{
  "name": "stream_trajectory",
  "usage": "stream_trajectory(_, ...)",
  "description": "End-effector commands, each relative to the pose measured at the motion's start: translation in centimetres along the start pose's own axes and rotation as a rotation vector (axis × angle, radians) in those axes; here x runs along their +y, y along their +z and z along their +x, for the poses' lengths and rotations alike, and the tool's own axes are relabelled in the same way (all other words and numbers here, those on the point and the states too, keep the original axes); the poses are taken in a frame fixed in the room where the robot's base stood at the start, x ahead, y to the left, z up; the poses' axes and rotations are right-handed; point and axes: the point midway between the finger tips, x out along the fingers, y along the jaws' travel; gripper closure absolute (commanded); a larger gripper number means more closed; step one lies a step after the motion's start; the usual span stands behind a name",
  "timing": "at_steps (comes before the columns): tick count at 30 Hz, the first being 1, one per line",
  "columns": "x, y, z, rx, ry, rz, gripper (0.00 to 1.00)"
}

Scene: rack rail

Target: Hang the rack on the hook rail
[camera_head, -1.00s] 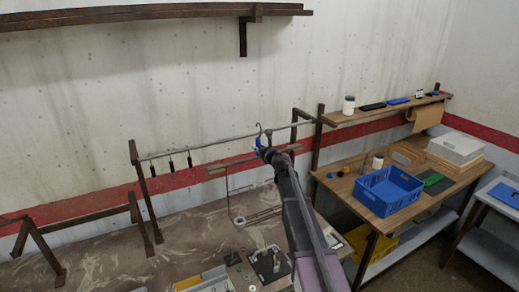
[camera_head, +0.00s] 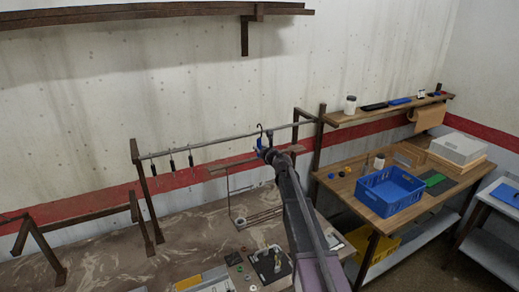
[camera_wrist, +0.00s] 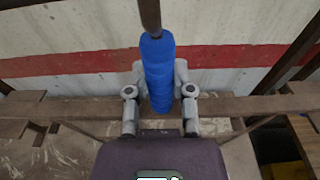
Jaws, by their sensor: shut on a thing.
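The rack has a dark hook on top, a blue grip sleeve (camera_wrist: 158,70), a brown crossbar (camera_head: 228,165) and a thin wire frame hanging below it, with its lower end just above the bench. My gripper (camera_head: 263,153) is shut on the blue sleeve, one finger on each side in the wrist view (camera_wrist: 159,95). The grey hook rail (camera_head: 222,142) runs along the wall between brown posts. The rack's hook (camera_head: 260,128) overlaps the rail's line in the head view. I cannot tell whether it is over the rail or in front of it.
Several dark hooks (camera_head: 172,162) hang on the rail's left part. Small parts and a dark tray (camera_head: 270,266) lie on the bench below. A brown post (camera_head: 318,155) and a side table with a blue crate (camera_head: 390,190) stand right.

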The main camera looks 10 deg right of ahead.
Motion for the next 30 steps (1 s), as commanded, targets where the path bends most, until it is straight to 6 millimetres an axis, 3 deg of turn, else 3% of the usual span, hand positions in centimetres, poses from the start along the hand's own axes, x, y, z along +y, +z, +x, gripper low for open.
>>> stream_trajectory(13,0.0,-1.4,0.2,0.000,0.000,0.001,1.00)
stream_trajectory(30,0.0,-1.5,0.2,0.000,0.000,0.001,1.00)
